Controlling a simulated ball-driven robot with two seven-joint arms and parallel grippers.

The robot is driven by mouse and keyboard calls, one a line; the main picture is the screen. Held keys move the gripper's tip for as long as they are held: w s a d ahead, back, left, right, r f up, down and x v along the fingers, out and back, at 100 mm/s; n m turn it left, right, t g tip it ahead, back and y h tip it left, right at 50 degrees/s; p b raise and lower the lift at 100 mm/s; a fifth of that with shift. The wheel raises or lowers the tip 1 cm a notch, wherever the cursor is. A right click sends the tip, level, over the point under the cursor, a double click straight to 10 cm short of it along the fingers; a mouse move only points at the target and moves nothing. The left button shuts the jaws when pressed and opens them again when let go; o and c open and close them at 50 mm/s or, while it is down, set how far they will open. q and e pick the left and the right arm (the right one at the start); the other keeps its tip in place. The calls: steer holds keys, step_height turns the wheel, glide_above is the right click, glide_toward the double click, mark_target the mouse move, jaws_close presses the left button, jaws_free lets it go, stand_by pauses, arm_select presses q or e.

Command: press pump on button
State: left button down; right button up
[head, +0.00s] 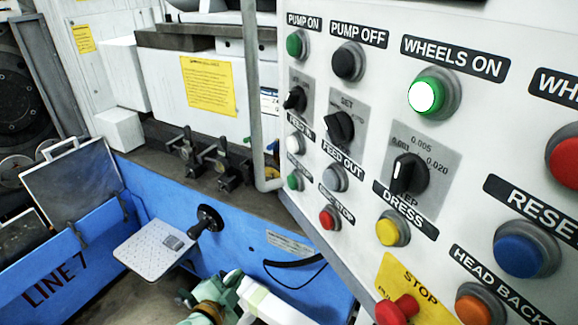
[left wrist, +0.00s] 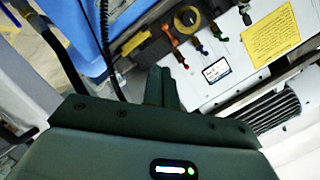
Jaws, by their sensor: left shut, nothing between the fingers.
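The pump on button (head: 295,44) is a green button in a grey ring, at the top left of the white control panel (head: 375,85) in the head view. It looks unlit. Its black "PUMP ON" label (head: 304,21) is just above it. My left gripper (head: 228,283) is at the bottom of the head view, well below the button and apart from the panel. In the left wrist view its two dark fingers (left wrist: 161,82) are together with nothing between them. The button does not show in the left wrist view. My right gripper is not in view.
The black pump off button (head: 349,61) sits close to the right. The wheels on button (head: 425,96) is lit green. Dark selector knobs (head: 296,98) lie below. A grey vertical bar (head: 254,90) stands left of the panel. A red stop button (head: 398,309) juts out at lower right.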

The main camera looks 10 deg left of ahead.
mark_target(295, 45)
arm_select(q)
step_height(295, 45, up, 26)
steer(key=w+d+m+t+h+p, duration=0.1)
steer(key=w+m+t+h+p, duration=0.1)
steer(key=m+t+p, duration=0.3)
steer(key=s+r+m+t+h+p, duration=0.1)
steer(key=s+r+p, duration=0.2)
steer(key=r, duration=0.9)
steer(key=s+d+r+m+t+h+p, duration=0.1)
steer(key=s+r+m+t+h+p, duration=0.1)
steer(key=r, duration=1.1)
steer(key=s+p, duration=0.1)
steer(key=p, duration=0.1)
steer(key=shift+s+d+r+p, duration=0.15)
steer(key=shift+s+d+p, duration=0.15)
steer(key=shift+p, duration=0.1)
steer(key=w+d+b, duration=0.1)
steer(key=w+d, duration=0.4)
steer(key=d, duration=0.2)
steer(key=shift+w, duration=0.2)
steer(key=shift+w+d, duration=0.1)
steer(key=shift+w+d, duration=0.15)
steer(key=shift+d, duration=0.1)
